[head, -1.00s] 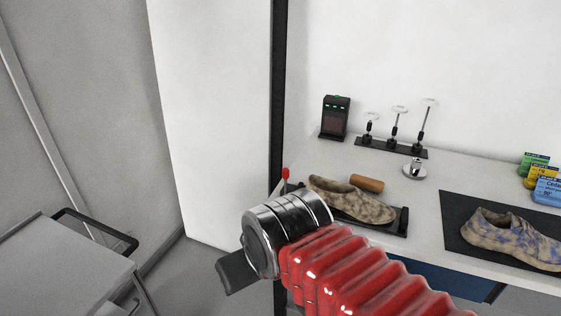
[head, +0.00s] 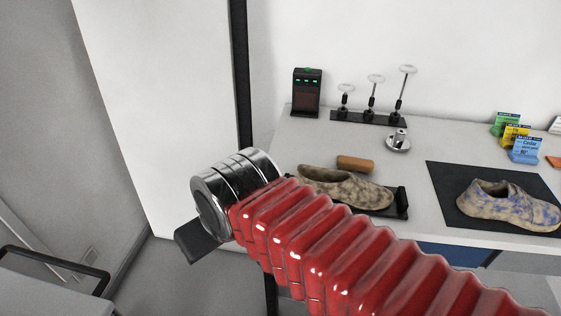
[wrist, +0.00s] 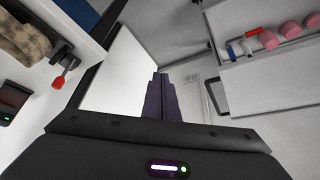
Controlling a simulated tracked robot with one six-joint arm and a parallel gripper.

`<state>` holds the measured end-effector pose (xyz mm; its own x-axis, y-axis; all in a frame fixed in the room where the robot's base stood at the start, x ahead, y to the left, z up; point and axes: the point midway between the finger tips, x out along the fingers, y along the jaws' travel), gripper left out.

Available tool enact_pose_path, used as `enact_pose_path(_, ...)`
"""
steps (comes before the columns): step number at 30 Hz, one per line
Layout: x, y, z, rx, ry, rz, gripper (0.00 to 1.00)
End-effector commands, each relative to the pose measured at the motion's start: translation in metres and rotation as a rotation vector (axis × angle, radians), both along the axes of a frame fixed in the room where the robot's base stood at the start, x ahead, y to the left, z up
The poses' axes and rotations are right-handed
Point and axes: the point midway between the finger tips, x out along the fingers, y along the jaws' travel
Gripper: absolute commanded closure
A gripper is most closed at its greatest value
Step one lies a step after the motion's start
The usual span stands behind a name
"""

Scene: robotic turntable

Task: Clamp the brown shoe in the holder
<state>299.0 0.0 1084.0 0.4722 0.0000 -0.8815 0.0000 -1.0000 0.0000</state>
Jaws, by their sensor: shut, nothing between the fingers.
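The brown mottled shoe (head: 345,187) lies in the black holder (head: 402,203) near the table's front edge, toe to the right. My red arm hides part of the holder. In the wrist view, part of the shoe (wrist: 22,38) shows at the top left, beside the holder's clamp with a red knob (wrist: 58,82). My gripper (wrist: 161,76) is shut and empty, well to the right of the knob in that view and touching nothing. In the head view, my metal wrist is in front of and left of the shoe; the fingertips cannot be made out.
A second shoe with blue patches (head: 505,205) is on a dark mat (head: 440,185). Behind are an orange-brown roller (head: 355,163), a rack with upright tools (head: 370,117), a black device (head: 307,92) and small boxes (head: 525,150). A dark post (head: 241,75) stands at the table's left end.

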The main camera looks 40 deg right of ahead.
Motion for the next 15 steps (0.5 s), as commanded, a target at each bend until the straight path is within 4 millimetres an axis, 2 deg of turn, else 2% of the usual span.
enact_pose_path(10, 0.002, -0.003, 0.0, -0.002, 0.006, -0.005, 1.0)
enact_pose_path(14, 0.008, -0.015, -0.002, -0.008, 0.03, -0.023, 1.0)
enact_pose_path(15, 0.01, -0.024, -0.003, -0.011, 0.042, -0.03, 1.0)
